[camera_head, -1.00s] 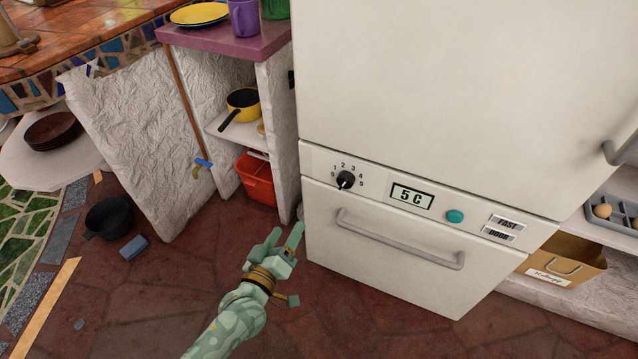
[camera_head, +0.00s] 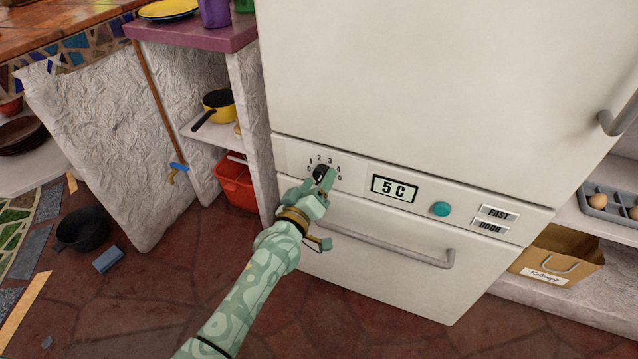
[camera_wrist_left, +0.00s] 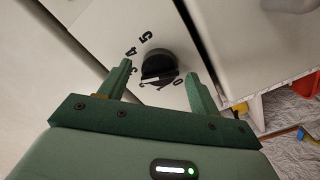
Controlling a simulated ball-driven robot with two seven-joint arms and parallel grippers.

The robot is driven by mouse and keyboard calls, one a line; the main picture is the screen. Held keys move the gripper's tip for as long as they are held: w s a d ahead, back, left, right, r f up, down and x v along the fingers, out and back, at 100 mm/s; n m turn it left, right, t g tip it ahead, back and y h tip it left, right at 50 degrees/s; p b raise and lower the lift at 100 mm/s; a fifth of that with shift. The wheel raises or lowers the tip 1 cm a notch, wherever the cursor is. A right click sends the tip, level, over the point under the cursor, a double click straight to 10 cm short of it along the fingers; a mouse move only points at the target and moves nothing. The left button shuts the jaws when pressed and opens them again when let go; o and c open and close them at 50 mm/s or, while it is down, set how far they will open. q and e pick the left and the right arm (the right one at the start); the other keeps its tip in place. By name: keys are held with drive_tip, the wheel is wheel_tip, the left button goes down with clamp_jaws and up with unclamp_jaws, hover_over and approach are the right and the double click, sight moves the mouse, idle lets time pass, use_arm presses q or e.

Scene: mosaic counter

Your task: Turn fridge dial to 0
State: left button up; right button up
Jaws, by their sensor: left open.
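The fridge dial (camera_head: 321,172) is a round black knob on the white panel, with numbers printed around it. In the head view it is partly covered by my left gripper (camera_head: 317,184), which is at the panel. In the left wrist view the dial (camera_wrist_left: 159,66) sits between the two green fingers of my left gripper (camera_wrist_left: 161,82), which are open, with a gap on each side. The numbers 5 and 4 show clearly there; the dial's pointer is hard to read. The display (camera_head: 394,188) beside the dial reads 5 C. My right gripper is not in view.
A teal button (camera_head: 440,209) and FAST and DOOR labels (camera_head: 497,214) are right of the display. A grey drawer handle (camera_head: 385,241) runs below. A shelf unit with a yellow pan (camera_head: 219,100) and a red bin (camera_head: 236,184) stands left of the fridge.

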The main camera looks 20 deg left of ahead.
use_arm(q)
drive_tip(key=shift+w, duration=0.25)
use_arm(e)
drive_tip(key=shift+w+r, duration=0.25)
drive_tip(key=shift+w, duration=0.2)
use_arm(q)
drive_tip(key=c, duration=1)
